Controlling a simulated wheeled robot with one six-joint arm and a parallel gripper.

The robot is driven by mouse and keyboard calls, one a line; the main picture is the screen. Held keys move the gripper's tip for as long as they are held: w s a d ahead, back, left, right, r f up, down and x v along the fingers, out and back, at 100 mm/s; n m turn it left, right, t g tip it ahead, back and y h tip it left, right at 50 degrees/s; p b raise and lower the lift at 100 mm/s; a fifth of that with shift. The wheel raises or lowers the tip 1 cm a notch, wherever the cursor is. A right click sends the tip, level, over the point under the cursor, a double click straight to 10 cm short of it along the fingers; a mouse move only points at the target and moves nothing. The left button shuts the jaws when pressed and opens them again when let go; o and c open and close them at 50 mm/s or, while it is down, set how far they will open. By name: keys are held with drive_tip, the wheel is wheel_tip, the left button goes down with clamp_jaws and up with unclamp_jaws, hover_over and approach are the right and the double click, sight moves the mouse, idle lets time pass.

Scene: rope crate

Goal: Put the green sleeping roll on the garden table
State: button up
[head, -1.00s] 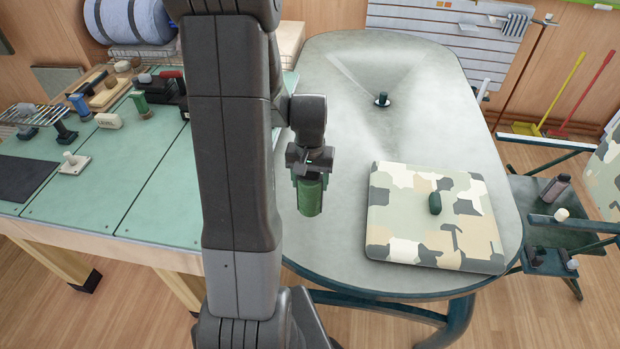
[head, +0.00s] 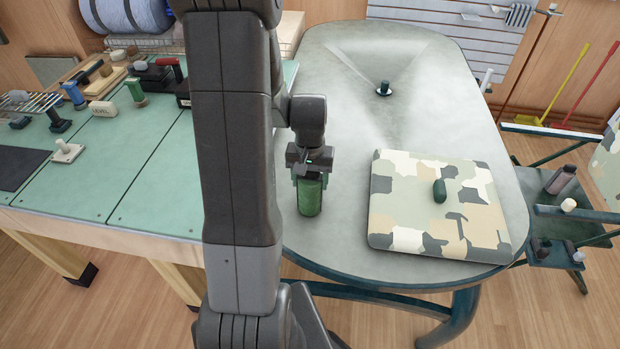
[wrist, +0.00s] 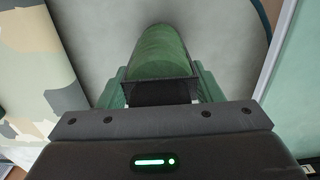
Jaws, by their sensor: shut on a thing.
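The green sleeping roll (head: 310,199) is a small green cylinder, held by my gripper (head: 310,176) over the near left part of the garden table (head: 345,130). My gripper is shut on the roll, which points downward in the head view. In the wrist view the roll (wrist: 161,52) sits between the fingers, with the grey tabletop (wrist: 105,25) behind it. I cannot tell whether the roll's lower end touches the tabletop.
A camouflage-patterned slab (head: 400,225) with a small dark green object (head: 439,190) lies on the table's right side. A green-topped workbench (head: 150,170) with tools is at left.

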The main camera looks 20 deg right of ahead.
drive_tip(key=shift+f+b, duration=0.4)
drive_tip(key=shift+f, duration=0.05)
drive_tip(key=o, duration=1.3)
wheel_tip(320, 180, up, 14)
drive_tip(key=shift+f+p, duration=0.1)
drive_tip(key=shift+p, duration=0.2)
